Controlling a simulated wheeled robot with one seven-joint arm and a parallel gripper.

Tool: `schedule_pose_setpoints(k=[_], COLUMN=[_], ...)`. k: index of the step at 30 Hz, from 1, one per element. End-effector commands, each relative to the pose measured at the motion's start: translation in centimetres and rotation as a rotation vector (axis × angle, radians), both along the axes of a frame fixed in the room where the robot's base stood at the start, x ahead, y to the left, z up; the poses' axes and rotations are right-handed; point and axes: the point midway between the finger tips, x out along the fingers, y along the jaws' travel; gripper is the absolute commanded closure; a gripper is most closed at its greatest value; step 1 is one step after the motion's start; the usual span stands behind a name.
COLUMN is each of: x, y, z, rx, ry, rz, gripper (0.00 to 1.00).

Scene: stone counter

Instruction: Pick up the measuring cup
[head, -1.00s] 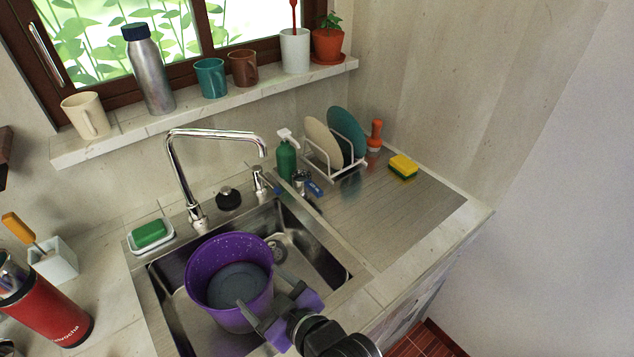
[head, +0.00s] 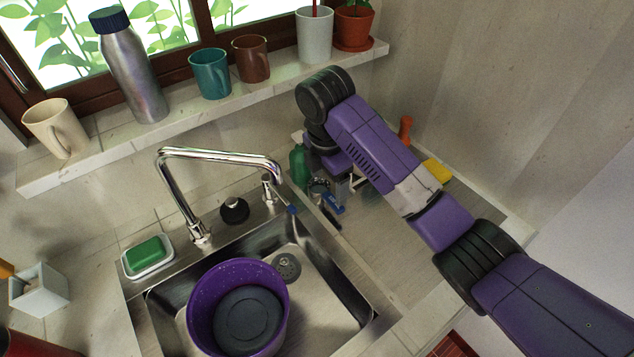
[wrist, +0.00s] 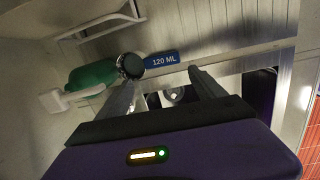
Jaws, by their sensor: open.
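The measuring cup (wrist: 130,66) is a small metal cup with a blue handle marked "120 ML" (wrist: 161,60). My gripper (wrist: 163,78) is open and empty. It points down, close to the cup. In the wrist view the cup and handle appear just beyond the fingertips, nearer the left finger. I cannot tell whether a finger touches the cup.
A green bottle (head: 299,165) stands close behind the cup. The sink (head: 330,300) holds a purple bucket (head: 200,305). The faucet (head: 180,200) rises at its back edge.

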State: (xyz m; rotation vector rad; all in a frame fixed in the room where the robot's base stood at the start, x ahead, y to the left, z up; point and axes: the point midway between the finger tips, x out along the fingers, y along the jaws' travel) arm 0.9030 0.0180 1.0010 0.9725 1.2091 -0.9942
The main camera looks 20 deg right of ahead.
Motion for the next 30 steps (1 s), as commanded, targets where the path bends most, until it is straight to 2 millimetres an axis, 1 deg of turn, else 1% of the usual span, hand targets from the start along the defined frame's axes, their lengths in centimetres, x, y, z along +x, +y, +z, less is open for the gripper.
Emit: schedule_pose_setpoints(k=[2, 5, 9, 14, 22, 25, 30], x=[-0.4, -0.6, -0.6, -0.5, -0.1, -0.1, -0.1], y=[-0.8, -1.1, -1.2, -1.4, -1.8, -1.8, -1.8], z=[0.4, 0.0, -1.7, -2.7, -6.3, -7.0, -7.2], rx=[-0.027, -0.038, -0.036, -0.037, -0.037, -0.037, -0.037], ry=[0.035, 0.054, 0.056, 0.056, 0.054, 0.053, 0.053], rz=[0.021, 0.033, 0.035, 0.033, 0.032, 0.033, 0.033], gripper=[0.21, 0.21, 0.21, 0.21, 0.21, 0.21, 0.21])
